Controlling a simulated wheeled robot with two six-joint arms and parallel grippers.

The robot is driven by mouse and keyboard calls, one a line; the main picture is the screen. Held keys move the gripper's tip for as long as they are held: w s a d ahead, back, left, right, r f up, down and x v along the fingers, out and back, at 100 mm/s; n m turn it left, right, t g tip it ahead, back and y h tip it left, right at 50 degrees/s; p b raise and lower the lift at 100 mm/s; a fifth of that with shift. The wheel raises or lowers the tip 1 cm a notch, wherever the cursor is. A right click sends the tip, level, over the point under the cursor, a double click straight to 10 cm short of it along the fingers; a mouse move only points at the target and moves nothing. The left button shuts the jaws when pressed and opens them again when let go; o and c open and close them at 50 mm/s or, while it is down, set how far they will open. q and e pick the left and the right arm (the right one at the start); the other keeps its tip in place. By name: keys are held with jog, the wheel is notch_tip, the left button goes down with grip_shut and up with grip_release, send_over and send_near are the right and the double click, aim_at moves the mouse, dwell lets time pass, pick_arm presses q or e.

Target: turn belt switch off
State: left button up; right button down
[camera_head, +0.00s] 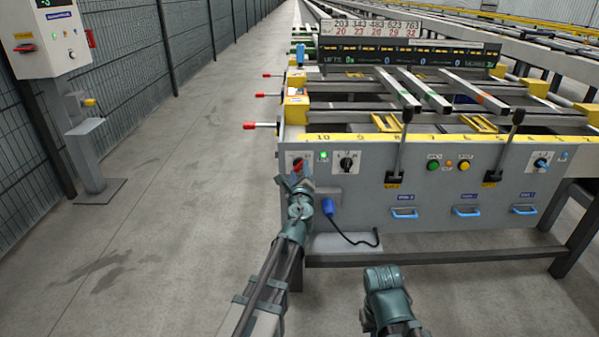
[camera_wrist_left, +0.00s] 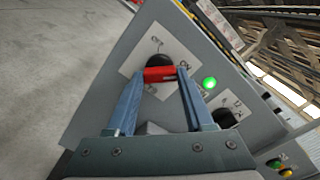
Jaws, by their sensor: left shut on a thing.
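The belt switch is a rotary knob with a red handle on a black base and a white plate, at the left end of the grey front panel (camera_head: 470,205). In the head view the red handle (camera_head: 297,164) shows just above my left gripper (camera_head: 299,183). In the left wrist view the handle (camera_wrist_left: 153,75) lies between the two blue fingers of my left gripper (camera_wrist_left: 160,82), which is shut on it. The small plate markings are hard to read. A green lamp (camera_wrist_left: 209,83) beside the switch is lit. Only a link of my right arm shows; its fingers do not.
A black selector knob (camera_head: 346,162) sits right of the lamp. Two levers, a green button (camera_head: 433,165) and a yellow button (camera_head: 463,165) are farther right. A blue plug (camera_head: 329,206) with a cable hangs below.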

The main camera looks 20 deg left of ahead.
pick_arm(q)
grip_shut()
jog(key=shift+n, duration=0.3)
jog(key=n, duration=0.3)
jog(key=shift+n, duration=0.3)
jog(key=n, duration=0.4)
jog(key=shift+n, duration=0.3)
jog(key=n, duration=0.4)
jog(key=shift+s+n, duration=0.1)
jog(key=shift+n, duration=2.4)
